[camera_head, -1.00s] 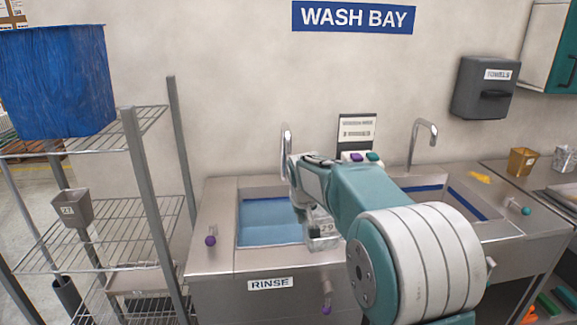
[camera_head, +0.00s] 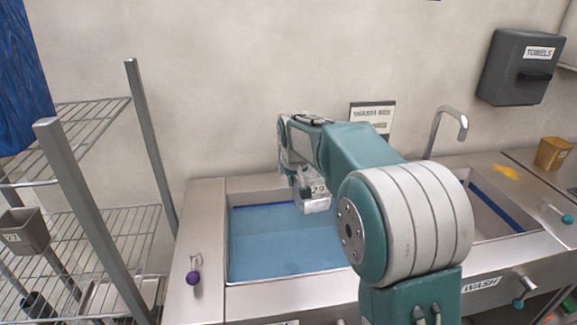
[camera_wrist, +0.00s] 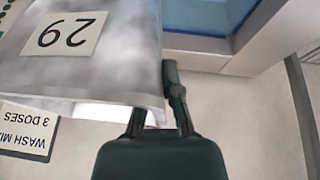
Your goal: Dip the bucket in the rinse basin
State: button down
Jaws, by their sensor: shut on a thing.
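A pale, see-through bucket (camera_head: 316,197) with a "29" label hangs from my gripper (camera_head: 298,182). In the head view it appears over the right part of the rinse basin (camera_head: 227,262), and its height above the water is hard to judge. Blue water fills the basin. In the wrist view the bucket (camera_wrist: 110,75) fills the upper left with its label upside down. My dark gripper (camera_wrist: 160,118) is shut at its edge; the exact contact is partly hidden. The basin's blue water shows at the top right of the wrist view.
A wire shelf rack (camera_head: 100,235) stands left of the basin, holding a grey bucket (camera_head: 24,232). A purple-knobbed valve (camera_head: 193,277) sits on the left rim. A faucet (camera_head: 447,125) rises behind the wash basin on the right. A wash sign (camera_head: 372,116) stands at the back.

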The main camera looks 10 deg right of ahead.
aim_at(294, 194)
jog(key=shift+w+d, duration=0.2)
jog(key=shift+w, duration=0.2)
jog(key=shift+s+a+f, duration=0.1)
jog(key=shift+f, duration=2.9)
notch_tip(294, 194, down, 22)
jog(key=shift+a, duration=0.1)
dwell(1.4)
notch_tip(294, 194, up, 23)
jog(key=shift+r, duration=0.15)
dwell(2.2)
